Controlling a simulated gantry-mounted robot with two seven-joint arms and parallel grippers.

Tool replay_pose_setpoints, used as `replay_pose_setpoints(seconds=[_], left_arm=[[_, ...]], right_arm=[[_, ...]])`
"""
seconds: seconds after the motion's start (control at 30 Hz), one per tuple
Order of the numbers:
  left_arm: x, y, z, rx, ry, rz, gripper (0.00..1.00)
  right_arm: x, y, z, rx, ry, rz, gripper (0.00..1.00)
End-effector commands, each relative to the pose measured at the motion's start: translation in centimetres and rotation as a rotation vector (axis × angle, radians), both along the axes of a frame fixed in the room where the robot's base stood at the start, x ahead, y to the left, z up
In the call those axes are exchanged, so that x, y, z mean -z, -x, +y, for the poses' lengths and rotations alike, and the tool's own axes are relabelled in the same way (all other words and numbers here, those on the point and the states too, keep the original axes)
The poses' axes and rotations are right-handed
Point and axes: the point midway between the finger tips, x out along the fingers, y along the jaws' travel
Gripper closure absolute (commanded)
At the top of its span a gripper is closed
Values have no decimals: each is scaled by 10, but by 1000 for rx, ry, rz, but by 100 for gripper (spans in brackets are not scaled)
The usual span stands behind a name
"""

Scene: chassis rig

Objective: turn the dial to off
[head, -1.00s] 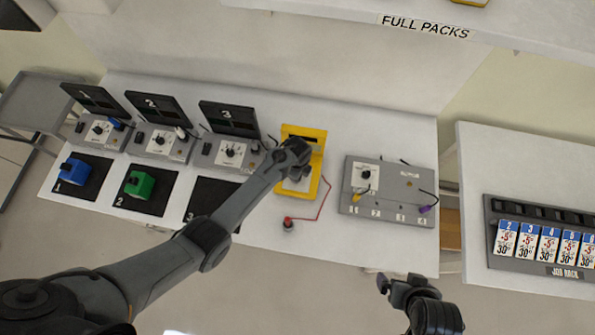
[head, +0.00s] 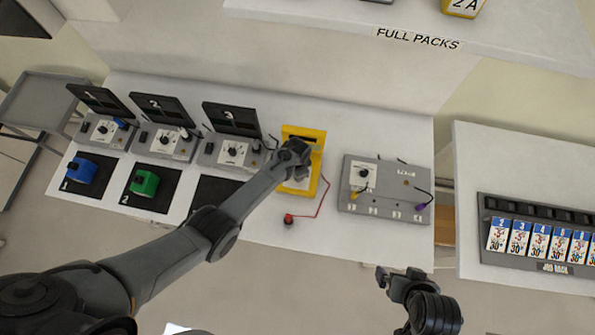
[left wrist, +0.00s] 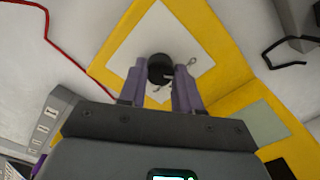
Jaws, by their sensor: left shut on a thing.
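The yellow meter (head: 318,161) stands on the bench in the middle of the head view, mostly behind my left gripper. In the left wrist view its yellow case (left wrist: 222,45) carries a white diamond-shaped face (left wrist: 150,40) with a round black dial (left wrist: 160,67) at its middle. My left gripper (head: 297,160) is over the meter; in the left wrist view its two purple-grey fingers (left wrist: 171,88) are shut on the dial, one on each side. The dial's pointer and the off mark are not readable. My right gripper (head: 392,273) hangs in front of the bench, away from the meter; its jaw state is unclear.
A red lead (head: 325,202) runs from the meter to a red-topped probe (head: 289,218). A grey panel (head: 388,190) with its own knob stands to the right. Three numbered stations (head: 165,143) stand left, with blue (head: 82,171) and green (head: 144,183) blocks on black mats.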

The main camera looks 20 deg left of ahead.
Motion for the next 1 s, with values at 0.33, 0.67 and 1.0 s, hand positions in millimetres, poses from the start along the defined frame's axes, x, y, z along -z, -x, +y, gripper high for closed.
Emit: replay_pose_setpoints(seconds=[0.33,0.67,1.0], left_arm=[[0,0,0,-170,1,-1,97],[0,0,0,-210,1,-1,97],[0,0,0,-209,1,-1,58]], right_arm=[[-4,0,-2,-5,8,0,0],[-5,0,-3,-7,11,-1,0],[-5,0,-1,-3,5,-1,0]])
